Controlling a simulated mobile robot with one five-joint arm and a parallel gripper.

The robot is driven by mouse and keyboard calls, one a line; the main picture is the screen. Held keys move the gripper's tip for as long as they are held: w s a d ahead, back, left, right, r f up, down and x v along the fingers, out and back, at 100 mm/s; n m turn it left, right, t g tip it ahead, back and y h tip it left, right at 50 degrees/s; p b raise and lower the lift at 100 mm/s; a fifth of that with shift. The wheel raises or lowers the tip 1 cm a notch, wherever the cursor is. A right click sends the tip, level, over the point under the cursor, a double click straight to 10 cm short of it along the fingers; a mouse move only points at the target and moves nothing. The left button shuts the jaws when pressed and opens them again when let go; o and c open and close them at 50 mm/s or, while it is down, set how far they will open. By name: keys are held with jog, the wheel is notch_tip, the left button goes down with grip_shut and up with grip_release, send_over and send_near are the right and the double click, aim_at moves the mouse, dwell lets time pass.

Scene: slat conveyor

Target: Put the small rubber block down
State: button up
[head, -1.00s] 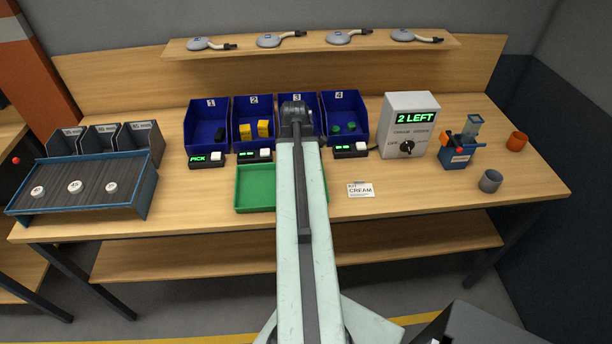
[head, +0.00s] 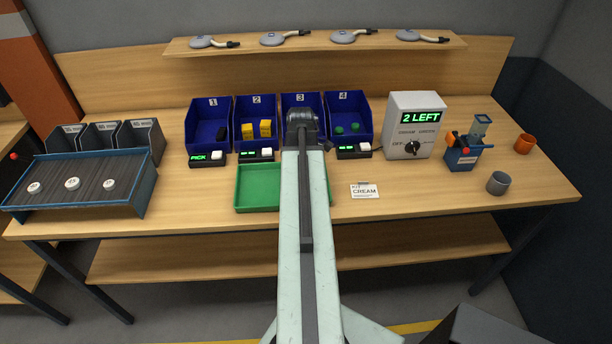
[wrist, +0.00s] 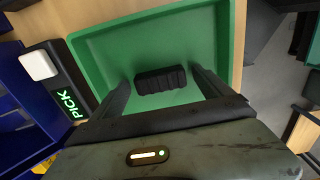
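The small rubber block (wrist: 160,80) is black and ribbed. In the wrist view it lies over the floor of the green tray (wrist: 88,45), between the fingertips of my gripper (wrist: 161,77). The fingers stand on either side of it with narrow gaps, so my gripper looks open. Whether the block's underside fully rests on the tray floor is hard to tell. In the head view the green tray (head: 257,188) is partly hidden by my arm, and the block and fingertips are hidden.
Blue bins (head: 209,112) stand behind the tray, with a PICK display (head: 207,157) before bin 1. A KIT CREAM card (head: 364,191) lies right of the tray. A conveyor (head: 85,183) with white discs is at left; a control box (head: 414,125) is at right.

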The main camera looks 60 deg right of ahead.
notch_tip(320, 180, up, 12)
jog(key=p, duration=1.2)
jog(key=shift+r, duration=0.2)
